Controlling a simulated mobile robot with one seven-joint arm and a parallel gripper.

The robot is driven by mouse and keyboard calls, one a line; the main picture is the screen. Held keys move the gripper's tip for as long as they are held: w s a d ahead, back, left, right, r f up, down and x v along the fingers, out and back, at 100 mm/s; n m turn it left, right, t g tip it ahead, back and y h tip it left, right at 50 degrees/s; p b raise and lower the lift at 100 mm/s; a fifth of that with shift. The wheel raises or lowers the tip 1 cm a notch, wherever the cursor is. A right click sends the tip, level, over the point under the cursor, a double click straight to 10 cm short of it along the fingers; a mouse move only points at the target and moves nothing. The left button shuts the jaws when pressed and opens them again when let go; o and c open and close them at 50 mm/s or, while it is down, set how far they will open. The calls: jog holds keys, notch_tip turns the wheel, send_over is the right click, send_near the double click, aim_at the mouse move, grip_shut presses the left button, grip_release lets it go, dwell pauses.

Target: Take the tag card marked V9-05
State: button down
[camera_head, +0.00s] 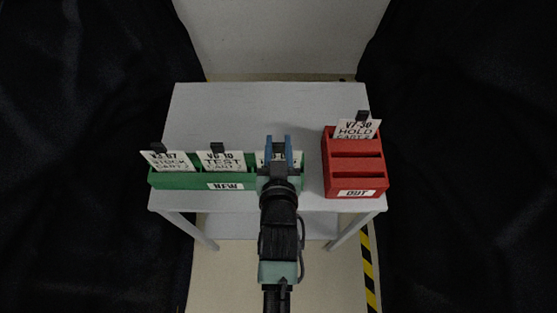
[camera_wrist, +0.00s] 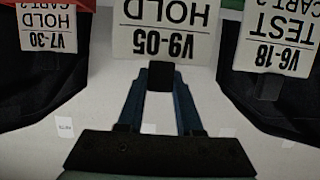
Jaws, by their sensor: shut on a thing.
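The tag card V9-05 (camera_wrist: 165,35), white and marked HOLD, appears upside down at the top middle of the wrist view. Its black tab (camera_wrist: 160,75) is between the fingertips of my gripper (camera_wrist: 160,78), which is shut on it. In the head view my gripper (camera_head: 279,145) is over the right end of the green rack marked NEW (camera_head: 195,181) and hides most of this card (camera_head: 298,158). I cannot tell whether the card is still seated in its slot.
Card V6-18 TEST (camera_head: 222,160) and card V3-07 STOCK (camera_head: 168,161) stand to the left in the green rack. A red rack marked OUT (camera_head: 355,179) at the right holds card V7-30 HOLD (camera_head: 357,128) in its back slot. The grey cart top (camera_head: 265,100) behind is clear.

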dwell(0.4)
notch_tip(320, 180, up, 15)
jog(key=p, duration=0.4)
dwell(0.4)
jog(key=shift+f, duration=0.15)
